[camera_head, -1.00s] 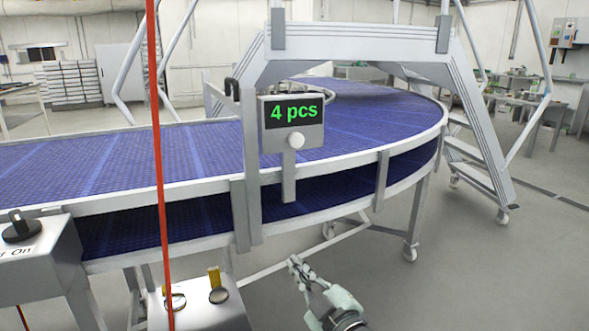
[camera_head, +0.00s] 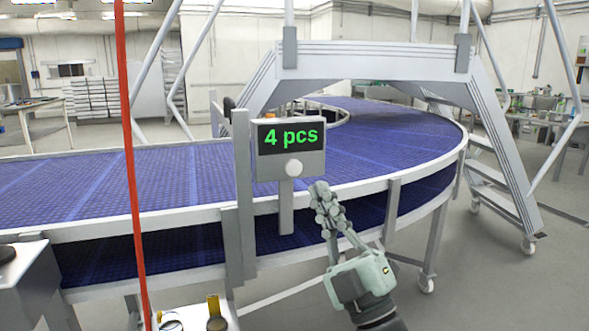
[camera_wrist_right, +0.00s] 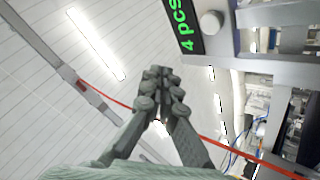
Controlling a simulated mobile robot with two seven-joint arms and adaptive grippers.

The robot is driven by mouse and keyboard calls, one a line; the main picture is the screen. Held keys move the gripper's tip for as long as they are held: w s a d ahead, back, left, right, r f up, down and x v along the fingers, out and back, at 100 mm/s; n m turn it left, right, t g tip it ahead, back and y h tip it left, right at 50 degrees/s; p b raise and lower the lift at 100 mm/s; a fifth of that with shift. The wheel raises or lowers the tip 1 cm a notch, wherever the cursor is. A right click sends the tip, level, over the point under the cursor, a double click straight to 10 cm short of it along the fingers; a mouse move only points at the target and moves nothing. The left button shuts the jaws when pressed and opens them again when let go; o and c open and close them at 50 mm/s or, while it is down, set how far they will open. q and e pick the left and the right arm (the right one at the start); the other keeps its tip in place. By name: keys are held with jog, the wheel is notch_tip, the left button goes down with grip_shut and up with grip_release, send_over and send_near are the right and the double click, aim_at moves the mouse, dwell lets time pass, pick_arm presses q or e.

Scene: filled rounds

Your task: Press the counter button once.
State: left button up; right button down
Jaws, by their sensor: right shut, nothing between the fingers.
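The counter box (camera_head: 262,168) stands on a post at the conveyor's edge, and its display (camera_head: 291,137) reads "4 pcs" in green. The round white counter button (camera_head: 293,168) is on the box's front, below the display. The button also shows in the right wrist view (camera_wrist_right: 211,22), to the right of and above the fingertips. My right gripper (camera_head: 319,188) is shut and empty. In the head view its fingertips are just right of and a little below the button, apart from it in the picture. My left gripper is not in view.
A curved blue conveyor (camera_head: 180,180) with grey rails runs behind the counter. A red cord (camera_head: 130,150) hangs at the left. A grey control box (camera_head: 25,290) is at the lower left. A stepped metal bridge (camera_head: 375,62) spans the conveyor.

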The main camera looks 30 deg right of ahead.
aim_at(293, 168)
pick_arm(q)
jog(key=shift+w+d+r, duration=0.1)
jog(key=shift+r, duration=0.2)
pick_arm(e)
jog(key=w+d, duration=0.2)
jog(key=w, duration=0.6)
jog(key=shift+w, duration=0.3)
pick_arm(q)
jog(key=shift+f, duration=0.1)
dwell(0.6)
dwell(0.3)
pick_arm(e)
jog(key=shift+w+d, duration=0.15)
jog(key=shift+w, duration=0.3)
